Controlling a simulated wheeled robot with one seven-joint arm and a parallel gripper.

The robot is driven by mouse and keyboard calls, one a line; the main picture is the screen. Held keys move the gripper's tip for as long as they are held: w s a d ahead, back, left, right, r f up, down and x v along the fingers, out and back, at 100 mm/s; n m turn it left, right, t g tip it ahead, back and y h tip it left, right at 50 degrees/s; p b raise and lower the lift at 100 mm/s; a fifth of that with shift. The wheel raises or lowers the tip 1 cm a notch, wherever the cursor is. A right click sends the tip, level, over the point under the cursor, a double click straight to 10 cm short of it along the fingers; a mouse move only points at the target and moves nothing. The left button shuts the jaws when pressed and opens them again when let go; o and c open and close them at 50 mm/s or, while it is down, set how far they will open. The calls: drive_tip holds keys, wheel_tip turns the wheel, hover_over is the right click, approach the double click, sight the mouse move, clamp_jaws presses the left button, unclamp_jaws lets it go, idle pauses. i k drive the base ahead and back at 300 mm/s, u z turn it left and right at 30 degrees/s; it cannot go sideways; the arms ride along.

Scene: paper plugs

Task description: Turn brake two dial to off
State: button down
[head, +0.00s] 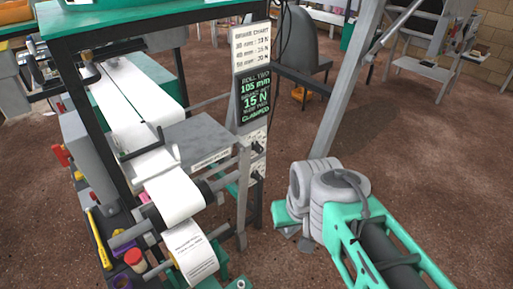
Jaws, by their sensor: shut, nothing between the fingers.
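Two small pale dial plates with dark knobs sit one above the other on the machine's right post: an upper dial (258,141) and a lower dial (258,171). They are too small to read, so I cannot tell which is brake two or where either points. Above them are a white brake chart (251,47) and a dark screen (255,92) with "ROLL TWO", "105 mm" and "15 N".
Two paper rolls, an upper roll (177,200) and a lower roll (190,252), hang at the machine's front. Tools and jars line its left side. Grey rounded shapes and a teal frame fill the lower right. A slanted grey post rises behind them. Brown floor is open farther right.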

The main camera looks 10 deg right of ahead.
sight(259, 149)
drive_tip(key=k, duration=0.5)
drive_tip(key=z, duration=1.7)
drive_tip(key=i, duration=0.9)
drive_tip(key=u, duration=2.2)
drive_tip(key=i, duration=0.5)
drive_tip(key=z, duration=0.1)
